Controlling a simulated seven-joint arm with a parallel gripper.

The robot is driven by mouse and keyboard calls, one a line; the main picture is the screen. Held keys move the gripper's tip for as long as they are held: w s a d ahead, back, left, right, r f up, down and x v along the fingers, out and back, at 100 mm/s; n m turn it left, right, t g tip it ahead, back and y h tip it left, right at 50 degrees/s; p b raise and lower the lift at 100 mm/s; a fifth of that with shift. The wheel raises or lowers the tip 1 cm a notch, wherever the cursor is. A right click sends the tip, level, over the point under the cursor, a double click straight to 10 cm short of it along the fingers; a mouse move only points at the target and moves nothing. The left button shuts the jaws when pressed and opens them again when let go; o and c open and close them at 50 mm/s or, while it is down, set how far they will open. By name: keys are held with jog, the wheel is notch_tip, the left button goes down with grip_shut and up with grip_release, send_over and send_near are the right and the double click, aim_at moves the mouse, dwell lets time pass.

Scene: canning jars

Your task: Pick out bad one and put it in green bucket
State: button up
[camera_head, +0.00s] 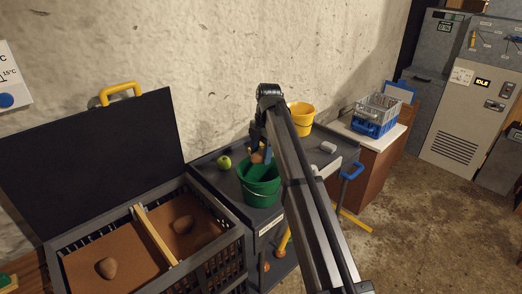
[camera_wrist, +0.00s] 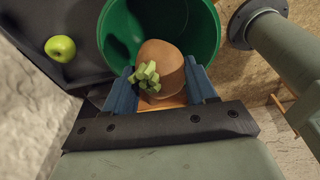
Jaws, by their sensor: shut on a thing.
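My gripper (camera_head: 262,151) is shut on a brown potato with green sprouts (camera_wrist: 167,62), its blue fingers on either side of it in the wrist view (camera_wrist: 163,84). The sprouted potato also shows in the head view (camera_head: 257,157), partly hidden by the gripper. It is over the mouth of the green bucket (camera_head: 260,195), which stands on the dark worktop. In the wrist view the bucket (camera_wrist: 206,25) lies behind the potato, and its visible interior looks empty. Two brown potatoes sit in the open crate at left, one (camera_head: 107,267) in the left compartment and one (camera_head: 184,224) in the right.
A green apple (camera_head: 225,162) lies on the worktop (camera_head: 228,182) left of the bucket. A yellow bucket (camera_head: 302,116) stands behind my arm. The crate's dark lid (camera_head: 95,150) is raised. A wire basket (camera_head: 378,108) stands farther right.

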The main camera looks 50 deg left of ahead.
jog(key=shift+f, duration=5.1)
jog(key=shift+f, duration=2.8)
